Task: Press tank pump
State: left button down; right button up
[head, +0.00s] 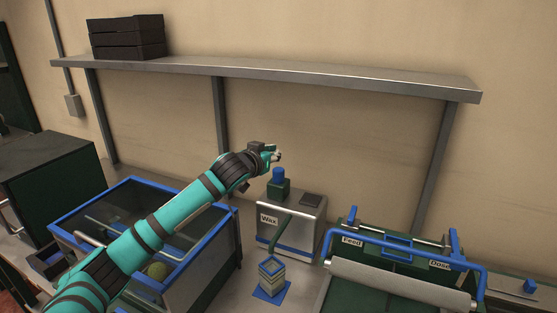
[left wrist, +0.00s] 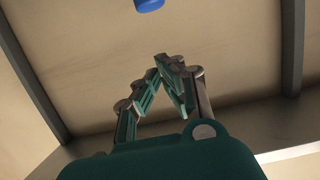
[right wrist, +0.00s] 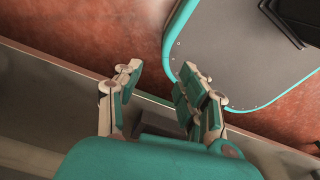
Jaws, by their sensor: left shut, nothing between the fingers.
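The tank is a metal box (head: 303,214) labelled "Wax" on the counter. Its pump (head: 279,176) has a blue cap on a dark green base on top of the tank. My left gripper (head: 275,153) is shut and empty, a little above and beside the blue cap, apart from it in the picture. In the left wrist view the fingertips (left wrist: 172,62) meet, and the blue cap (left wrist: 149,4) shows at the top edge, partly cut off. My right gripper (right wrist: 162,69) shows only in the right wrist view, open and empty.
A roller machine (head: 400,285) labelled "Feed" and "Dose" stands right. A shelf (head: 300,78) runs above.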

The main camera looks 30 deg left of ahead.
pick_arm(q)
jog(key=p, duration=0.1)
send_over(279, 184)
jog(key=shift+f, duration=0.4)
notch_tip(279, 184, down, 4)
jog(key=shift+s+r+p, duration=0.1)
jog(key=shift+r+p, duration=0.15)
jog(key=shift+p, duration=0.3)
jog(key=shift+f, duration=0.3)
pick_arm(e)
jog(key=r, duration=0.1)
jog(key=s+r, duration=0.1)
jog(key=shift+s+d+r, duration=0.1)
jog(key=shift+r, duration=0.2)
jog(key=shift+d, duration=0.1)
